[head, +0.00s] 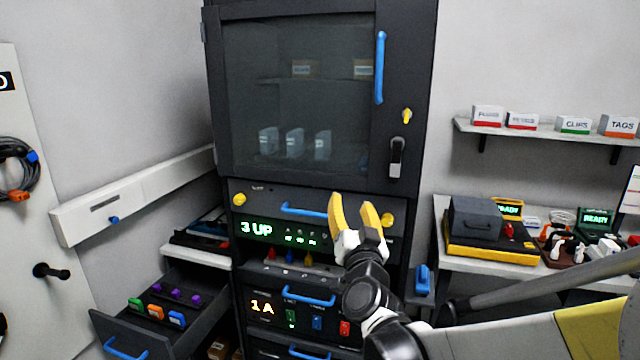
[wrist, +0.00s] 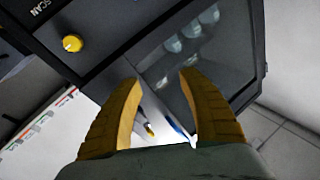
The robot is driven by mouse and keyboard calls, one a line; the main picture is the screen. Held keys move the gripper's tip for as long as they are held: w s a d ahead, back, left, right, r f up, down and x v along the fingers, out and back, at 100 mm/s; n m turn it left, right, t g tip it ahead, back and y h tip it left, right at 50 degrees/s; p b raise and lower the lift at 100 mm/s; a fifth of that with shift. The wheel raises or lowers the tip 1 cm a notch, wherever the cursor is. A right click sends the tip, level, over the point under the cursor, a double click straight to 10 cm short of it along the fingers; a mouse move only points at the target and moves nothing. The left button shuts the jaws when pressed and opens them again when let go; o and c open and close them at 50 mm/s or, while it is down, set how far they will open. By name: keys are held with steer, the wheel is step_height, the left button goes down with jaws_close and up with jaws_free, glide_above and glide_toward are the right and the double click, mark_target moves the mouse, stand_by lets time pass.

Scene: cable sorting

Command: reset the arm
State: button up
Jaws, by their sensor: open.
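My gripper (head: 357,218) has two yellow fingers that stand apart with nothing between them. My arm comes in from the lower right and hides part of the cabinet's lower right side. I cannot tell the exact gap between fingertips and cabinet.
An open drawer (head: 108,322) with colored connectors juts out at lower left. The cabinet's blue handles (head: 380,68) stick out. A right-hand shelf (head: 480,263) holds a yellow-and-black case (head: 490,250) and other devices. A higher shelf (head: 550,132) carries small labelled boxes. A cable coil (head: 18,165) hangs far left.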

steer(key=s+d+f+n+g, duration=0.1)
steer(key=s+d+f+g, duration=0.2)
steer(key=s, duration=0.7)
steer(key=s+d+f+n+g, duration=0.1)
steer(key=s+d+f+g, duration=0.3)
steer(key=s+f, duration=0.4)
steer(key=s+d+f+n+g, duration=0.1)
steer(key=s+d+f+g, duration=0.3)
steer(key=s, duration=0.8)
steer(key=shift+s+d+f+n+g+h, duration=0.15)
steer(key=shift+s+f+n+g+h, duration=0.2)
steer(key=shift+f+g, duration=0.65)
steer(key=shift+r, duration=0.1)
